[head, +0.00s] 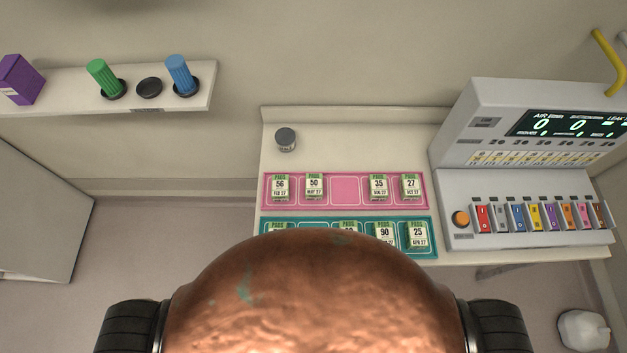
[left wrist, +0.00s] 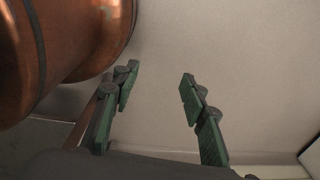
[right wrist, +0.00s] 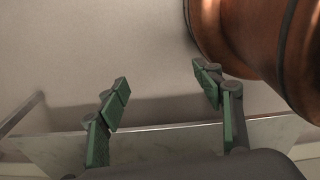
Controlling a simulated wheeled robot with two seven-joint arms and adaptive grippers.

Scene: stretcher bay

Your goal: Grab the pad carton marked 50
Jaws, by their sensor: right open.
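The pad carton marked 50 (head: 314,187) stands in the pink tray (head: 345,190), second from the left, with a green top and a white label. In the same tray are cartons marked 56 (head: 280,187), 35 (head: 378,187) and 27 (head: 411,186); the middle compartment is empty. My left gripper (left wrist: 158,90) is open and empty in the left wrist view. My right gripper (right wrist: 164,88) is open and empty in the right wrist view. Neither gripper shows in the head view, so both are away from the cartons.
A teal tray (head: 432,224) with more cartons, including 90 (head: 384,234) and 25 (head: 418,233), lies in front, partly hidden by my body. A grey-lidded jar (head: 286,139) stands behind the trays. A console (head: 470,128) stands right. A wall shelf (head: 206,100) is at left.

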